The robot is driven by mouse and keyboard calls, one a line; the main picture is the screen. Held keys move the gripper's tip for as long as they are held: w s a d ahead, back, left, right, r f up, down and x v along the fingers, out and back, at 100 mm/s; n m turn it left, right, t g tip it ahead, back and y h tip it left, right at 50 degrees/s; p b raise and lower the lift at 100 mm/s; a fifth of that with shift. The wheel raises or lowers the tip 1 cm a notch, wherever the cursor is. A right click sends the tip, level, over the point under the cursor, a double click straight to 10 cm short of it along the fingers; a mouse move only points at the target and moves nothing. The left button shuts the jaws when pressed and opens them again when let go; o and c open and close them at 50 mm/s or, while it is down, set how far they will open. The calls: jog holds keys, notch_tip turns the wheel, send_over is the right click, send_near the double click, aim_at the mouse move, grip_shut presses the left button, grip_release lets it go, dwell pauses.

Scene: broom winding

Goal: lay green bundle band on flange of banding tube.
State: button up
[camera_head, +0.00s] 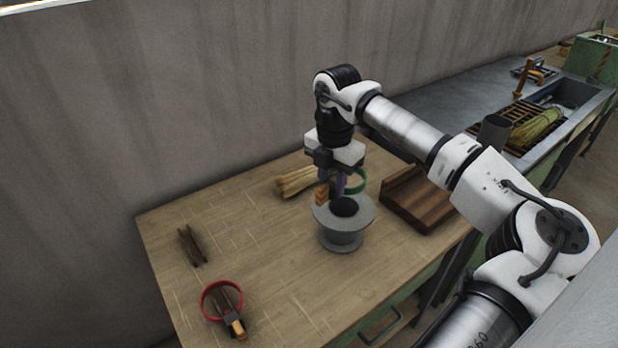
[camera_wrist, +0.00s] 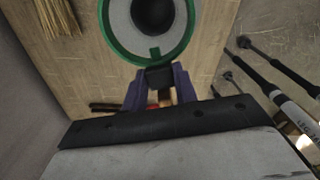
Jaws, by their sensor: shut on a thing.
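The green bundle band (camera_head: 364,182) is a ring held above the work table, next to my gripper (camera_head: 340,188). My gripper is shut on its tab end; an orange-brown block shows beside the fingers. In the wrist view the band (camera_wrist: 192,30) frames the grey flange, with its tab between the purple fingertips (camera_wrist: 158,76). The banding tube (camera_head: 342,240) stands upright on the table, a grey spool with a wide top flange and dark centre. In the wrist view its flange (camera_wrist: 122,30) shows inside the ring. The band looks above the flange; I cannot tell the exact gap.
A red band (camera_head: 203,300) with a clamp lies at the table's front left, and dark sticks (camera_head: 190,246) lie at the left. A straw bundle (camera_head: 296,181) lies behind the tube. A brown wooden tray (camera_head: 415,202) is to its right. The table (camera_head: 270,265) is clear at front centre.

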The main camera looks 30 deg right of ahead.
jog(key=shift+d+f+b, duration=0.1)
jog(key=shift+f+b, duration=2.25)
jog(key=shift+f, duration=1.55)
jog(key=o, duration=1.1)
jog(key=shift+c, duration=0.2)
notch_tip(320, 180, up, 14)
jog(key=shift+f+b, duration=0.1)
jog(key=shift+b, duration=0.65)
jog(key=shift+s, duration=0.15)
